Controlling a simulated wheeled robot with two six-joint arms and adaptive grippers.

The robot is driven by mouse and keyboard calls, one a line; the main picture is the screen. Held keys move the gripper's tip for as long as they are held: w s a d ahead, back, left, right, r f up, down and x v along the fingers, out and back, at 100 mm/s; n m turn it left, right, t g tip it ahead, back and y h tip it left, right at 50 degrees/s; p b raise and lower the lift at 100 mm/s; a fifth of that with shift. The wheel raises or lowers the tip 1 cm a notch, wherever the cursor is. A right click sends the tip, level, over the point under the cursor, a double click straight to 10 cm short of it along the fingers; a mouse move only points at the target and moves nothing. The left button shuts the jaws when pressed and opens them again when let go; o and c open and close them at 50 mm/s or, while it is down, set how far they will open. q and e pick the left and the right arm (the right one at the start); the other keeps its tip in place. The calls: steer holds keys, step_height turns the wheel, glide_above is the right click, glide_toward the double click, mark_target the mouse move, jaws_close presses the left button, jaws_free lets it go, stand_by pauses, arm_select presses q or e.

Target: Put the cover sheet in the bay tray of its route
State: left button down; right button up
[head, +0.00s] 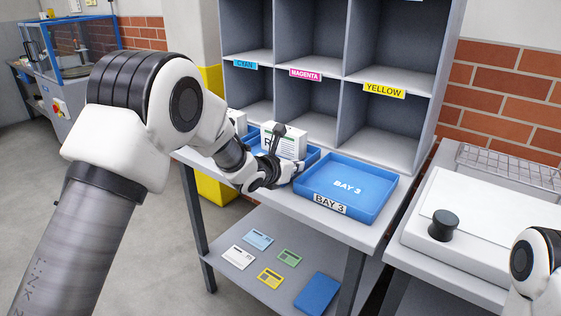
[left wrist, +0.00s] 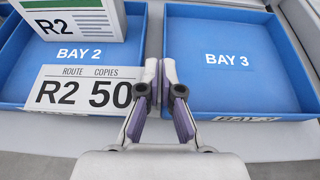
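The cover sheet (left wrist: 88,88), printed ROUTE R2, COPIES 50, lies face up across the front of the blue Bay 2 tray (left wrist: 138,30) in the left wrist view. Its right edge meets my left finger; I cannot tell whether it is held. My left gripper (head: 292,170) is over the front between the trays. Its fingers (left wrist: 160,85) are close together, with only a narrow gap at the tips. A stack marked R2 (left wrist: 80,22) stands in Bay 2. In the head view my gripper hides the sheet. The right gripper is out of view.
The empty Bay 3 tray (head: 385,205) is just right of my gripper. Cubbies (head: 310,95) labelled cyan, magenta and yellow rise behind. Several small cards (head: 269,277) lie on the lower shelf. A side table (head: 480,285) with a white machine stands at right.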

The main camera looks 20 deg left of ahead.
arm_select(q)
steer(key=w+a, duration=0.1)
steer(key=w, duration=0.1)
steer(key=w+a+p, duration=0.1)
steer(key=w+a, duration=0.1)
steer(key=w+a+p, duration=0.1)
steer(key=shift+w+a+f, duration=0.15)
steer(key=shift+w+a, duration=0.15)
steer(key=shift+w, duration=0.1)
step_height(320, 180, down, 3)
steer(key=shift+a+f+p, duration=0.1)
steer(key=shift+f+p, duration=0.1)
steer(key=shift+p, duration=0.25)
steer(key=shift+w+f, duration=0.15)
steer(key=shift+f, duration=0.2)
steer(key=c, duration=1.3)
jaws_free()
